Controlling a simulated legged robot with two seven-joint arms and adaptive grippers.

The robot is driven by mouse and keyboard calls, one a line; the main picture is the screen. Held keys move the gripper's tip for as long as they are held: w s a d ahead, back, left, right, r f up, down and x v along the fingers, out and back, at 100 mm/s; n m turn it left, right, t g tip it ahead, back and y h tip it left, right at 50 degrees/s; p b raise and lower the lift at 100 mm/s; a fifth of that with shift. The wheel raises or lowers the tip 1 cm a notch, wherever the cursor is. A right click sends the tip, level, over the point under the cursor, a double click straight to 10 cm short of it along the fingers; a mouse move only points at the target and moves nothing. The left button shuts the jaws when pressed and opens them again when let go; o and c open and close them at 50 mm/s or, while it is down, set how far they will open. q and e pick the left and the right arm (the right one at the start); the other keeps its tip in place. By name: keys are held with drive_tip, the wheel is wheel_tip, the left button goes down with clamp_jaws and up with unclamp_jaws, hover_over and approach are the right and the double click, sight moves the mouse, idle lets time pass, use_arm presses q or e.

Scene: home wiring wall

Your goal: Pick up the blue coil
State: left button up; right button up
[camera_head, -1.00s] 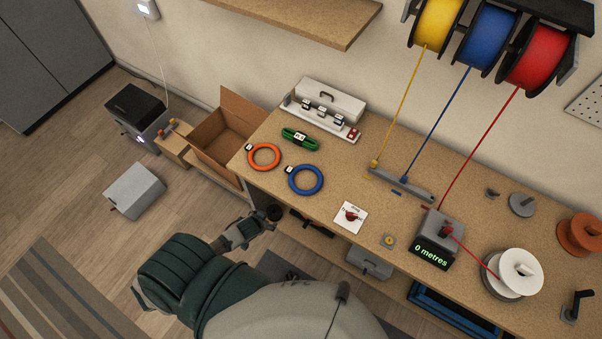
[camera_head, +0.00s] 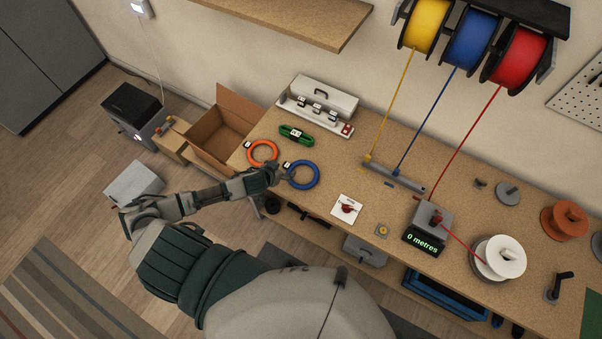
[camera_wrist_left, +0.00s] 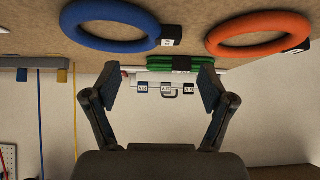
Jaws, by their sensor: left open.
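The blue coil (camera_head: 303,175) is a ring lying flat on the workbench, with a small dark tag on its left side. My left gripper (camera_head: 278,174) is at the coil's left edge in the head view, near the bench's front edge. In the left wrist view the open, empty fingers (camera_wrist_left: 157,88) show below the blue coil (camera_wrist_left: 110,24), which is at the upper left. Whether the gripper touches the coil cannot be told. My right gripper is not in view.
An orange coil (camera_head: 262,152) lies close to the left of the gripper, and a green coil (camera_head: 296,135) lies behind. An open cardboard box (camera_head: 225,126) stands left of the bench (camera_head: 385,214).

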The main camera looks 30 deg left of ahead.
sight(288, 166)
use_arm(q)
drive_tip(key=shift+w+a+f, duration=0.2)
drive_tip(key=shift+w+f, duration=0.35)
drive_tip(key=shift+f, duration=0.1)
drive_tip(key=x, duration=0.5)
drive_tip(key=shift+s+d+f, duration=0.2)
drive_tip(key=shift+d+f, duration=0.05)
drive_tip(key=shift+d, duration=0.05)
drive_tip(key=shift+a, duration=0.3)
drive_tip(key=c, duration=1.4)
clamp_jaws()
drive_tip(key=shift+d, duration=0.1)
